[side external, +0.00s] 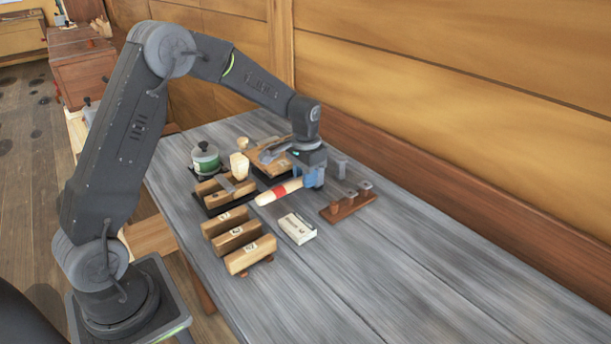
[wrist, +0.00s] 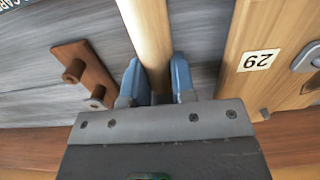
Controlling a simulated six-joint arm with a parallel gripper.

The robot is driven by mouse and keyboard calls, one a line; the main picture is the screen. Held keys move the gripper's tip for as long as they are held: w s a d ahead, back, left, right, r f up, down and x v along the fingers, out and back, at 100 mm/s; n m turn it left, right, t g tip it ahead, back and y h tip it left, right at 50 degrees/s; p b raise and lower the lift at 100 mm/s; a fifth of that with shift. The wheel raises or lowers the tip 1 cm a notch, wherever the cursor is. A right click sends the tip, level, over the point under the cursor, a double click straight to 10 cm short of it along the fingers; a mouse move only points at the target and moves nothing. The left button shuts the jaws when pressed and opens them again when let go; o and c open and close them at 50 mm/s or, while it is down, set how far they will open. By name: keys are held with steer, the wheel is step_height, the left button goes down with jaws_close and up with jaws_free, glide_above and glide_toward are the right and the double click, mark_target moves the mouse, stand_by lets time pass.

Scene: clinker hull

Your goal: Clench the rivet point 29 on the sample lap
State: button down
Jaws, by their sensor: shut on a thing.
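My gripper (side external: 313,177) has its blue fingers shut on a pale wooden rod-like handle (side external: 267,198) with a red band, held roughly level over the grey bench. The handle also runs up between the fingers in the wrist view (wrist: 148,35); its far end is out of that frame. The wooden sample lap with the label 29 (wrist: 258,60) lies to the right of the handle in the wrist view, apart from it. A grey metal piece (wrist: 306,57) sits on it. In the side view a wooden board (side external: 262,157), partly hidden, lies behind the gripper. I cannot make out the rivet point.
A reddish-brown rack (side external: 350,206) with upright pegs stands right of the gripper. A small white box (side external: 297,229) and several wooden blocks (side external: 237,237) lie in front. The bench's right side is clear.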

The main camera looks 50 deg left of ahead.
steer(key=shift+r, duration=0.7)
stand_by(0.5)
steer(key=shift+r, duration=4)
steer(key=c, duration=1.5)
jaws_free()
jaws_close()
steer(key=s+a+r, duration=0.5)
steer(key=a+r, duration=0.4)
steer(key=a, duration=0.3)
steer(key=shift+t, duration=0.4)
